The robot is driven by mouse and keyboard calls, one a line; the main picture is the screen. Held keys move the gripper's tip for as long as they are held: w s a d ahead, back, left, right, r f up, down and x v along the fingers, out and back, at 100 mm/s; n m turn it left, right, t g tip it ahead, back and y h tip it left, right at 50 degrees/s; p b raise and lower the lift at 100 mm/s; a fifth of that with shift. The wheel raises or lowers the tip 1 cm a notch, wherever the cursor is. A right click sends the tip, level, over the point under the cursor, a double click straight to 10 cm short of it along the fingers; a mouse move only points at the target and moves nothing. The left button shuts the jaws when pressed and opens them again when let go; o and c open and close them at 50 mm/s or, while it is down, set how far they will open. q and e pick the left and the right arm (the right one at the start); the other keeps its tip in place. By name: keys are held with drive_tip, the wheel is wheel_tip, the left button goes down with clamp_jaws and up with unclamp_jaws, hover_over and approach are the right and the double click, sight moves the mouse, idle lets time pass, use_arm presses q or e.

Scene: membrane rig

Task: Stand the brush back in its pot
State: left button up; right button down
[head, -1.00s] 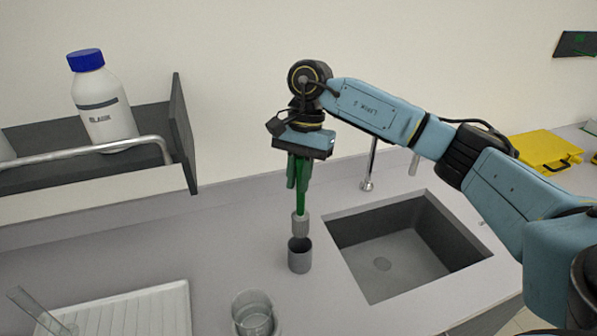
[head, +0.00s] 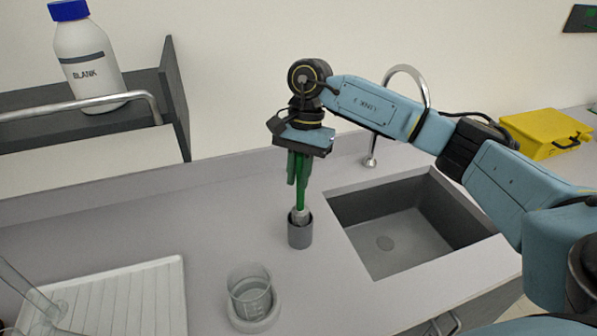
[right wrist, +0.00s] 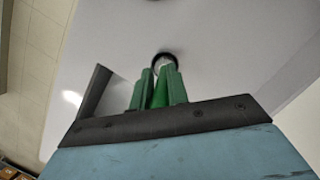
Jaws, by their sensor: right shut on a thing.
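The brush has a green handle and a pale grey head (head: 299,214). It stands upright with its head in the mouth of the dark grey pot (head: 300,236) on the bench, left of the sink. My right gripper (head: 299,180) points down above the pot and is shut on the green handle. In the right wrist view, the green fingers (right wrist: 158,88) are around the handle, and the pot's dark rim (right wrist: 165,62) shows just beyond them. How deep the head sits in the pot is partly hidden by the pot wall. My left gripper is not in view.
A glass beaker (head: 251,296) stands in front and left of the pot. A white ribbed draining tray (head: 120,300) lies at the left. The sink (head: 390,238) opens to the right, with a tap (head: 371,160) behind it. A bottle (head: 86,62) stands on the shelf.

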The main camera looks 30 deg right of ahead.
drive_tip(key=shift+f, duration=0.5)
drive_tip(key=c, duration=1.3)
unclamp_jaws()
drive_tip(key=b+v, duration=0.1)
drive_tip(key=v, duration=1.2)
drive_tip(key=shift+w+r, duration=0.1)
drive_tip(key=shift+r, duration=0.15)
